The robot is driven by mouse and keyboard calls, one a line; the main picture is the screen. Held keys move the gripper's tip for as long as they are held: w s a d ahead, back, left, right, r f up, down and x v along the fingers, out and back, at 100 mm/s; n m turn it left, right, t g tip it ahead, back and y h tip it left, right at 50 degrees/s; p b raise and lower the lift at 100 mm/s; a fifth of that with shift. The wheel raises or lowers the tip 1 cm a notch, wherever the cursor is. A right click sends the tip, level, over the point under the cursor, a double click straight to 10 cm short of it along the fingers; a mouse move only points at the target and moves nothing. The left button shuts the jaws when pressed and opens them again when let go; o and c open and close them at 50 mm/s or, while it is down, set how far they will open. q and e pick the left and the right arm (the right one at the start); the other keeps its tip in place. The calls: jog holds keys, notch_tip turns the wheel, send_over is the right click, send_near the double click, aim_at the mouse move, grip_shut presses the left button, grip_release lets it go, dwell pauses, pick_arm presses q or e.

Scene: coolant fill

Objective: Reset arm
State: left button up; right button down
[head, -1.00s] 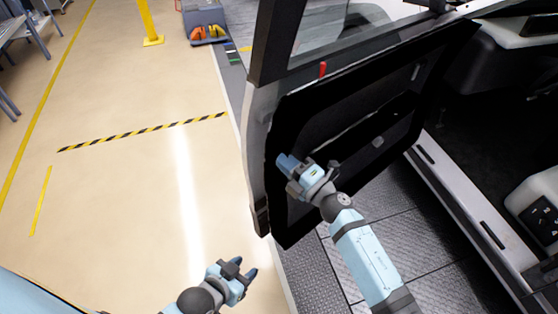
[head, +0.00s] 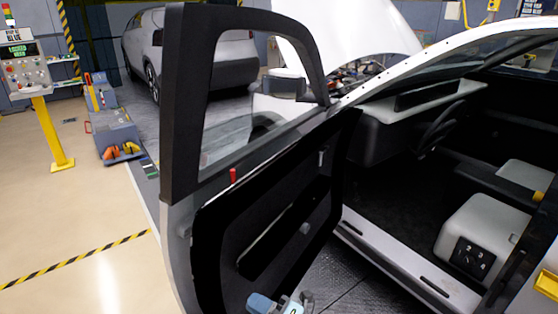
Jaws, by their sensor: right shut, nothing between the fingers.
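My right gripper (head: 262,302) shows at the bottom edge of the head view, in front of the inner panel of the open car door (head: 216,255). Its blue fingertips are shut with nothing between them. Most of the gripper and the rest of my right arm lie below the picture. I cannot tell whether the fingertips touch the door panel. My left gripper is out of view.
The car's open doorway, with its sill (head: 395,262) and white seat (head: 478,235), is at the right. A yellow post with a control panel (head: 22,70) and a grey cart (head: 112,130) stand at the left. The floor at lower left is clear.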

jog(key=s+d+f+m+t+h+p, duration=0.1)
jog(key=s+d+m+t+h+p, duration=0.2)
jog(key=d+m+h, duration=0.35)
jog(key=s+d+f+m+t+h+p, duration=0.1)
jog(key=s+d+m+t+h+p, duration=0.2)
jog(key=d+m, duration=0.65)
jog(key=s+d+f+m+g+h+p, duration=0.4)
jog(key=s+d+m+h, duration=0.1)
jog(key=s+d+m, duration=0.5)
jog(key=shift+s+f+m, duration=0.2)
jog(key=shift+s+m, duration=0.2)
jog(key=shift+s, duration=0.7)
jog(key=shift+a+h, duration=0.1)
jog(key=shift+h, duration=0.15)
